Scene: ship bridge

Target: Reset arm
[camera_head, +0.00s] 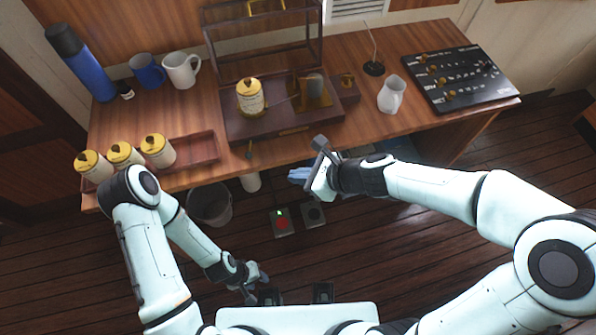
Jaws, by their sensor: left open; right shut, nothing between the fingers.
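My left gripper (257,285) hangs low over the dark floor near my base and is open and empty. My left arm bends down from the table's front left corner. My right gripper (321,147) is at the front edge of the wooden table (385,135), just in front of the dark display case (272,122). It is shut with nothing in it. My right arm reaches in from the lower right. A blue item (299,175) shows beside the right gripper; I cannot tell what it is.
Yellow-lidded jars (158,150) stand in a tray (193,149) at left; another jar (250,97) stands in the case. A blue flask (82,64), mugs (181,70), white pitcher (391,94) and black panel (460,78) share the table. A bin (209,204) stands below.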

